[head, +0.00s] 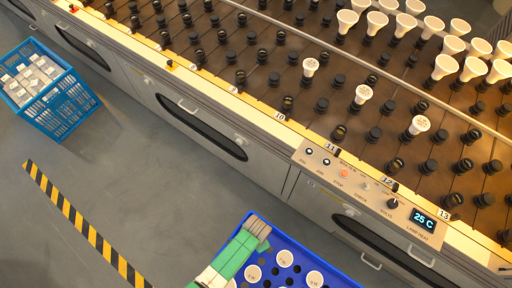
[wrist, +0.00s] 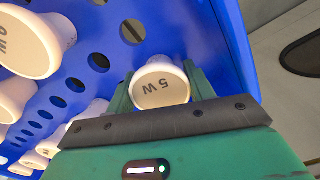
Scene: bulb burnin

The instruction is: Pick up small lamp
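The lamp's base is hidden. The lamp is at the blue crate (wrist: 195,25), among other white lamps, one large (wrist: 28,45) at the left. In the head view my gripper (head: 263,240) is over the upper left of the blue crate (head: 335,268); several lamps (head: 314,279) stand in it.
A long rack (head: 290,60) of dark sockets runs along the back, with several white lamps at the right. Its control panel (head: 372,196) reads 25 C. A lighter blue crate (head: 62,112) stands at left. A striped floor line (head: 88,232) crosses clear grey floor.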

